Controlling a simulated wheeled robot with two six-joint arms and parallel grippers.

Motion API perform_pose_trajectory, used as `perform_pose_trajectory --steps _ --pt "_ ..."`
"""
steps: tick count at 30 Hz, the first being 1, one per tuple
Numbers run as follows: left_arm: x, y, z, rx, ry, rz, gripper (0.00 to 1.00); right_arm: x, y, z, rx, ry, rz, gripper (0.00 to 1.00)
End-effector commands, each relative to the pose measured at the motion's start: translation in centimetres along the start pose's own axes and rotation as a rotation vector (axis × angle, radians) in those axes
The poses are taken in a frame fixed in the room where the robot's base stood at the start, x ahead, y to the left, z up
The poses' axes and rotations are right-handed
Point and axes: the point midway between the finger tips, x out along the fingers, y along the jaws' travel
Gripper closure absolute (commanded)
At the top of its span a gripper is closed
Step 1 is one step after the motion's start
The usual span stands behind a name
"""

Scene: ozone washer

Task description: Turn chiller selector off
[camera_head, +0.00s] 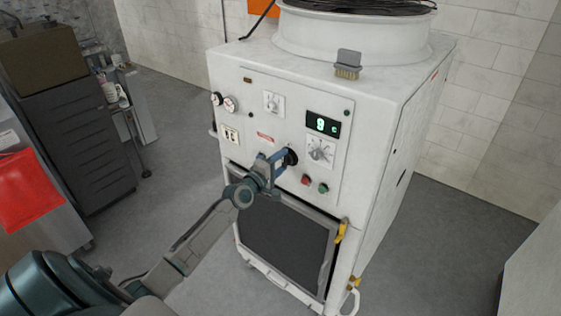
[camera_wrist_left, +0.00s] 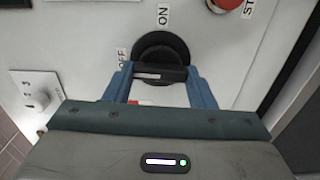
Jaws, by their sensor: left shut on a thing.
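The chiller (camera_head: 280,100) is a large white cabinet with controls on its front. Its black round selector (camera_head: 292,157) sits near the lower middle of the panel. My left gripper (camera_head: 281,157) reaches it from the front and is shut on it. In the left wrist view the selector (camera_wrist_left: 160,46) has an ON label above it and an OFF label to its left. The blue fingers of the left gripper (camera_wrist_left: 160,74) hold its black grip bar, which carries a white mark. Which label the selector points to is hard to tell. My right gripper is not in view.
A red button (camera_head: 305,180) and a green button (camera_head: 323,188) lie right of the selector. Above are a small dial (camera_head: 320,151) and a lit green display (camera_head: 323,125). Dark drawers (camera_head: 80,130) stand at left.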

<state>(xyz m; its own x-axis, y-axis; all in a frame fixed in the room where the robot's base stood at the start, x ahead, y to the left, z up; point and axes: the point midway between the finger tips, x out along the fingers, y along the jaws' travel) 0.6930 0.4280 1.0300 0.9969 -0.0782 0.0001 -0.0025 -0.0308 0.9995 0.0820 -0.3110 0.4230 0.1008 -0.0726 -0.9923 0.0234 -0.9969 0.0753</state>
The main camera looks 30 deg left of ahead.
Motion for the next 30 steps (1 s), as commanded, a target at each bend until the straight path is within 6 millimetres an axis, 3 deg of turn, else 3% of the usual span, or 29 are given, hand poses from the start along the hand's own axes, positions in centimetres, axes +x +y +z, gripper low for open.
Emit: perform_pose_trajectory --steps 19,20,22,30 --pt "-0.02 -0.12 0.01 -0.049 0.000 -0.002 0.73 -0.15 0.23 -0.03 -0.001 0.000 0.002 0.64" --pt "-0.02 -0.12 0.01 -0.049 0.000 -0.002 0.44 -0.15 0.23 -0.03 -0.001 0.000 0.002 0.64" --pt "-0.02 -0.11 0.01 -0.048 0.000 -0.001 0.30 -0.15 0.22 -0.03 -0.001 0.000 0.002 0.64" --pt "-0.03 -0.05 0.00 -0.046 0.000 -0.001 0.28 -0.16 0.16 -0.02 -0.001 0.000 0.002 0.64"
